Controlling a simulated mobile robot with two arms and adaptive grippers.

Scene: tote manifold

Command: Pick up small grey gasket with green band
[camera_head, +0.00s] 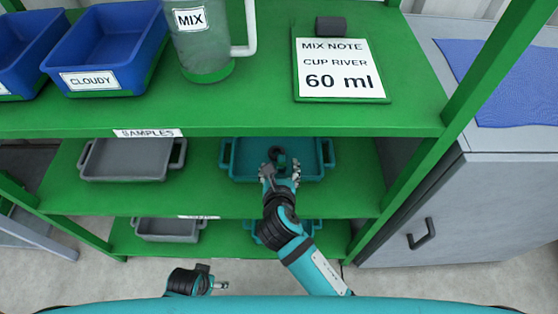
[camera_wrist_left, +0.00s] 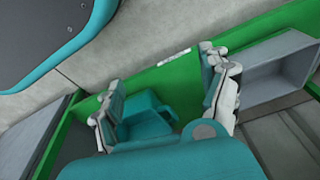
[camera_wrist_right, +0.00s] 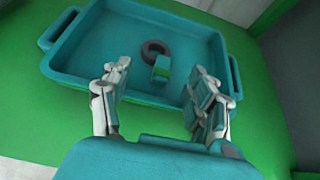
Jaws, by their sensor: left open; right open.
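A small dark grey ring, the gasket (camera_wrist_right: 153,46), lies in a teal tray on the middle shelf. A block-like teal piece with a green band (camera_wrist_right: 161,70) sits against its near side; I cannot tell whether they are one part. In the head view the gasket (camera_head: 275,153) shows just beyond my right fingertips. My right gripper (camera_head: 282,172) is open and empty at the tray's front edge; in the right wrist view its fingers (camera_wrist_right: 162,88) stand apart, short of the gasket. My left gripper (camera_wrist_left: 168,92) is open and empty, low in front of the rack.
The teal tray (camera_head: 327,160) has raised walls and side handles, and the green top shelf (camera_head: 260,112) is above it. A grey tray (camera_head: 130,160) stands to its left. Rack posts and a grey cabinet (camera_head: 460,210) are at right. Lower trays sit below.

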